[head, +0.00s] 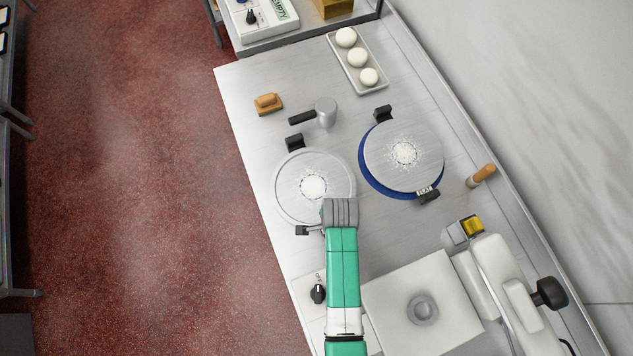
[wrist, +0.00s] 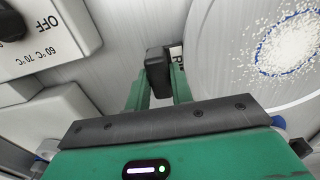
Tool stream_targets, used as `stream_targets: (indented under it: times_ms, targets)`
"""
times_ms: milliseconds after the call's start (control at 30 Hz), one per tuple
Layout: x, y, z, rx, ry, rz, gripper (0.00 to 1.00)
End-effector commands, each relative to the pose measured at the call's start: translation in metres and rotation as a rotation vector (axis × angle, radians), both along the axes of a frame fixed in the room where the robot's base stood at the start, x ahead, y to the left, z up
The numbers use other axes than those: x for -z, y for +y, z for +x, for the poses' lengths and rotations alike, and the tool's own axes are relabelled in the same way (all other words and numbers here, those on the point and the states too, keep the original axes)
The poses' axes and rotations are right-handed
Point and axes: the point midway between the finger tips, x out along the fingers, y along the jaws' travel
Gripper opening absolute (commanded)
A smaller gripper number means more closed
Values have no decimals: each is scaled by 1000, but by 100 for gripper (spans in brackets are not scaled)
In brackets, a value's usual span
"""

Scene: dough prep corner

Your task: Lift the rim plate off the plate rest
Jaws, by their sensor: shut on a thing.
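The rim plate (head: 290,205) is a round grey metal disc with a raised edge and a white powdery patch in its middle. A black grip block (head: 294,143) is at its far side in the head view. It also shows at the right of the wrist view (wrist: 215,75). My gripper (head: 340,213) is over the plate's near edge, hiding part of it. In the wrist view its green fingers (wrist: 157,88) are shut on the plate's near black handle (wrist: 155,65), beside a partly hidden label. I cannot make out the plate rest or any gap beneath the plate.
A plate labelled FLAT (head: 380,160) lies on a blue round base (head: 370,180) close on the right. A dark-handled metal tool (head: 325,112), a wooden-handled block (head: 268,103) and a tray of dough balls (head: 352,79) are behind. A knob box (head: 308,300) is in front.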

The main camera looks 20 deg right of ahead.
Motion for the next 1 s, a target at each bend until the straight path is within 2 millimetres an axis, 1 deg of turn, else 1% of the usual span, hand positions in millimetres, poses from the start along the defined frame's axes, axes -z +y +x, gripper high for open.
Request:
stream_targets:
  times_ms: [167, 733, 1000]
  targets:
    - [-1, 0, -1, 0, 2, 0, 0]
    - [-20, 0, 0, 0, 1, 0, 0]
    - [-20, 0, 0, 0, 0, 0, 0]
